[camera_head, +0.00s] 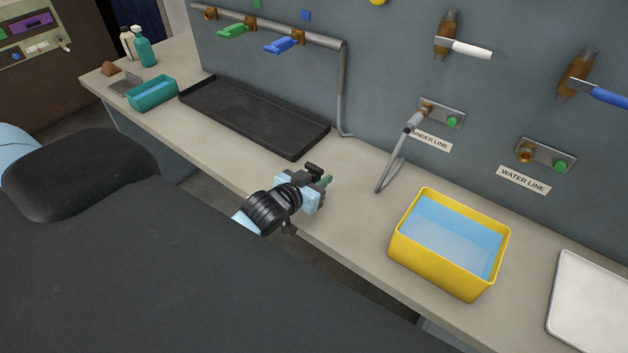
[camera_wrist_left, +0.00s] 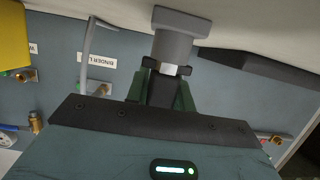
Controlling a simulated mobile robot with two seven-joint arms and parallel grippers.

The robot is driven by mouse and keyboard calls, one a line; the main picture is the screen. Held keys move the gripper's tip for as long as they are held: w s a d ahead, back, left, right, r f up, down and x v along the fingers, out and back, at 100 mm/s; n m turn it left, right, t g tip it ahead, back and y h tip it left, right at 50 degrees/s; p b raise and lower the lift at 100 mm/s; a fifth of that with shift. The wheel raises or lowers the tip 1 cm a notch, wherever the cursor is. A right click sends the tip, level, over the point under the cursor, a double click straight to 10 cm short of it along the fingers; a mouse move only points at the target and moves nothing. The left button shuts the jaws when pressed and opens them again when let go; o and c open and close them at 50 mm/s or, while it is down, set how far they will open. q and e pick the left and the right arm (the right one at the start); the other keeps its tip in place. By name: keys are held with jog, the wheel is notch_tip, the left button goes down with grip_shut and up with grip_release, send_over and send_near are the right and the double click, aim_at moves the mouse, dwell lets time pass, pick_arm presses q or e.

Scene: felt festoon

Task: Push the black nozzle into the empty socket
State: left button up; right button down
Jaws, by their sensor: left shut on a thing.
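My left gripper (camera_head: 322,183) is low over the front part of the counter, between the black tray and the yellow bin. It is shut on the black nozzle, whose dark part (camera_head: 313,169) shows at the fingers. In the left wrist view the nozzle (camera_wrist_left: 177,45) sticks out past the green fingers (camera_wrist_left: 166,92), with a wide, greyish end. The empty brass socket (camera_head: 525,153) is on the wall plate above the WATER LINE label, to the right and well apart from the gripper. It also shows in the left wrist view (camera_wrist_left: 28,75). My right gripper is out of view.
A grey nozzle with a hose (camera_head: 411,124) sits in the BINDER LINE socket and hangs down. The yellow bin (camera_head: 437,272) with blue contents stands on the counter below the sockets. A black tray (camera_head: 255,113) lies left, a white tray (camera_head: 590,300) right. Valve handles (camera_head: 470,48) jut from the wall.

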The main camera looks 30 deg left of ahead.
aim_at(315, 169)
pick_arm(q)
grip_shut()
